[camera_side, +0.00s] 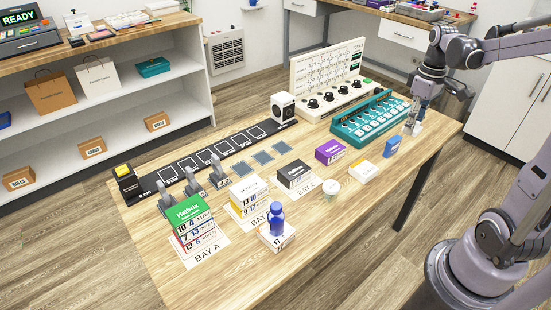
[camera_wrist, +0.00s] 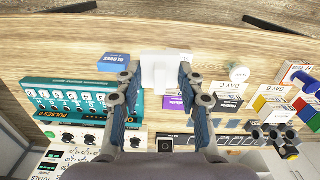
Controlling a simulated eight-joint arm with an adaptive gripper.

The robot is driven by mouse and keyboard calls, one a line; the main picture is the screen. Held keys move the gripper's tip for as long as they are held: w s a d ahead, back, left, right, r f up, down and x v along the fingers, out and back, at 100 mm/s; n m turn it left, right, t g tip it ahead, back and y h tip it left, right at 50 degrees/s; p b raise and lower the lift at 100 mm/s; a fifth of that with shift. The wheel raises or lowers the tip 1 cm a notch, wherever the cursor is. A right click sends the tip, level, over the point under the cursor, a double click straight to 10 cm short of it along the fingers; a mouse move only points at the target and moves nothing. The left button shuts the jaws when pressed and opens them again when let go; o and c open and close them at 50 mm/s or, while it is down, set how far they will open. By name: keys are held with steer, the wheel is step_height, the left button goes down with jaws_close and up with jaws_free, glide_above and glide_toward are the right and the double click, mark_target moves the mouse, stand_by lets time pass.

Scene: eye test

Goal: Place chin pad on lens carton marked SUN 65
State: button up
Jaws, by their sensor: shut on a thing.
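My gripper (camera_side: 412,122) is over the right part of the table, in front of the teal keypad panel. In the wrist view, my gripper (camera_wrist: 160,67) has its two fingers on either side of a plain white block, which I take as the chin pad (camera_wrist: 160,74). The pad is held above the table, between the blue gloves box and the purple carton in that view. In the side view the pad is mostly hidden by the fingers. No SUN 65 marking is readable. Candidate cartons are the purple one (camera_side: 330,151), the dark one (camera_side: 294,174) at Bay C and the cream one (camera_side: 248,189) at Bay B.
A green-topped carton stack (camera_side: 192,215) stands at Bay A. A blue bottle (camera_side: 277,220) stands on a white box. A white tub (camera_side: 331,187), a white box (camera_side: 363,172) and the blue gloves box (camera_side: 392,147) line the front. The teal panel (camera_side: 368,116) is behind. The front-right tabletop is bare.

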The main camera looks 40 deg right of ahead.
mark_target(420, 128)
steer(key=shift+s+d+m, duration=0.3)
steer(key=shift+s+d, duration=0.25)
steer(key=shift+s, duration=0.35)
step_height(420, 128, down, 4)
steer(key=shift+f, duration=0.1)
steer(key=w+a+f, duration=0.2)
steer(key=w, duration=0.1)
steer(key=w+a+f, duration=0.2)
steer(key=w+f, duration=0.1)
steer(key=w+a+f, duration=0.2)
steer(key=w, duration=0.2)
steer(key=shift+a+f, duration=0.1)
steer(key=shift+f, duration=2.35)
steer(key=shift+f, duration=0.15)
steer(key=o, duration=0.7)
steer(key=shift+o, duration=0.2)
